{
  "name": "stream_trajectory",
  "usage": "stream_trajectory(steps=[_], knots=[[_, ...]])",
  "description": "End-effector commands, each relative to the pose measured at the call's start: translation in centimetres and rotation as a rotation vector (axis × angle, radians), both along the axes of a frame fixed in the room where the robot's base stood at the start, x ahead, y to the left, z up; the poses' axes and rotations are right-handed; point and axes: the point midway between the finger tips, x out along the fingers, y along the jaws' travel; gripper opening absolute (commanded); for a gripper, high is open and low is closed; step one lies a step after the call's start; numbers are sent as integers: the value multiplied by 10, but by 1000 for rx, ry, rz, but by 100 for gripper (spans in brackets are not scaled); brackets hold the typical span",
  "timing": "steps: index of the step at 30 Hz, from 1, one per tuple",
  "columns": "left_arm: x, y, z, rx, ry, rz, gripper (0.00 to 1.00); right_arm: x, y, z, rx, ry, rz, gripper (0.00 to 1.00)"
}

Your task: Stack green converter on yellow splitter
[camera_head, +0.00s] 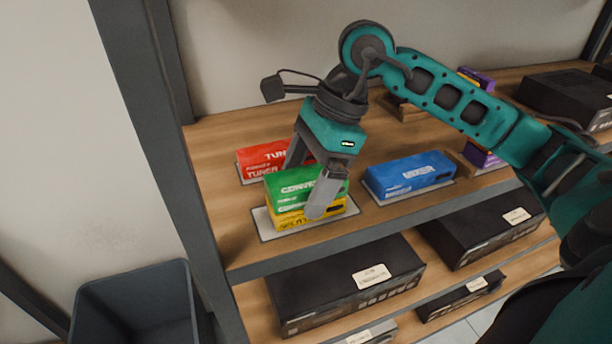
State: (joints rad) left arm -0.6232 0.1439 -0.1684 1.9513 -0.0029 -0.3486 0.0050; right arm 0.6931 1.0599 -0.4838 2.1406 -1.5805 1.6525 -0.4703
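The green converter box (284,187) sits on top of the yellow splitter box (288,219), roughly lined up with it. The yellow box rests on a white card (266,229) near the left front of the upper shelf. My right gripper (305,186) reaches down over the green box from above, one finger behind it and one in front of its right part. The fingers straddle the boxes; whether they press on the green box is not clear. My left gripper is not in view.
A red tuner box (259,157) stands just behind the stack, and a blue mixer box (410,174) stands to its right. Purple boxes (482,156) are farther right. A dark upright post (170,130) borders the shelf (217,146) on the left. A grey bin (135,300) stands below left.

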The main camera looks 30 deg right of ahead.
Motion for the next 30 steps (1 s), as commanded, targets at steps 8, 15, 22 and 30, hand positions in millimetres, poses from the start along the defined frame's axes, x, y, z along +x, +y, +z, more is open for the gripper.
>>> stream_trajectory(steps=[8, 15, 22, 30], knots=[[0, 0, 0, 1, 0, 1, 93, 0, 0, -1, -1, 1, 0, 94], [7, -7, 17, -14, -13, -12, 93, -1, -6, 15, -2, -3, -2, 94], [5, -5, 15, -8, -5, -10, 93, -5, -21, 53, -1, -3, -1, 94], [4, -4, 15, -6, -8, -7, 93, -7, -28, 70, -1, 0, 0, 94]])
